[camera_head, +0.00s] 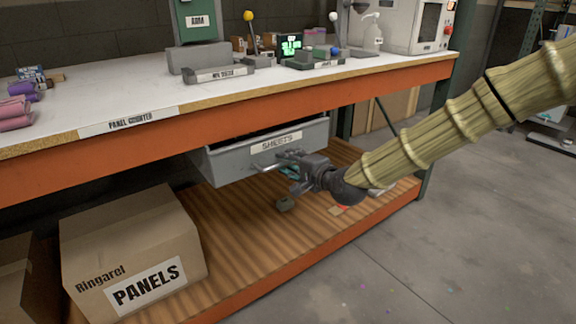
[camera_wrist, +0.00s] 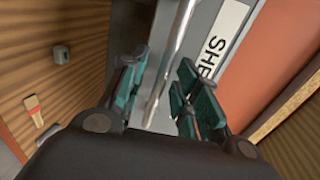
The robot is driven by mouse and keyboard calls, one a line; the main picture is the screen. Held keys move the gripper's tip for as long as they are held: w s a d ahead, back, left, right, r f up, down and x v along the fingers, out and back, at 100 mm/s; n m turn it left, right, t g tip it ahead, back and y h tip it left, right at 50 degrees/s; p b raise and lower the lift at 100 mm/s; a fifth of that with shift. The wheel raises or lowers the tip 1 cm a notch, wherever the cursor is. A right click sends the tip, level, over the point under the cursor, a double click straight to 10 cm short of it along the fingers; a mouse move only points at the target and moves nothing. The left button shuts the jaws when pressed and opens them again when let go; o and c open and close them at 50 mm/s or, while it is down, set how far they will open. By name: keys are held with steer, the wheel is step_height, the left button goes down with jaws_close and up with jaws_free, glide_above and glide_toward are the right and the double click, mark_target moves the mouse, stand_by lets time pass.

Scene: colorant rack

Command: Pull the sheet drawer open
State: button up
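The sheet drawer (camera_head: 235,163) is a grey metal drawer under the workbench, with a white SHEETS label (camera_head: 277,143) on its front. Its side wall and a dark strip of its inside show below the orange beam, so it looks partly out. My gripper (camera_head: 283,165) is at the drawer front, below the label. In the wrist view, the bar handle (camera_wrist: 174,50) runs between the finger pads of my gripper (camera_wrist: 163,95). The fingers are apart, with a gap visible on each side of the bar. In the head view, my gripper hides part of the handle.
A cardboard PANELS box (camera_head: 130,250) stands on the wooden lower shelf (camera_head: 245,240), left of the drawer. A small grey object (camera_head: 286,204) lies on the shelf below my gripper. The orange beam (camera_head: 130,155) runs just above the drawer. The floor in front is open.

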steer(key=shift+w+a, duration=0.25)
steer(key=shift+w, duration=0.05)
jaws_close()
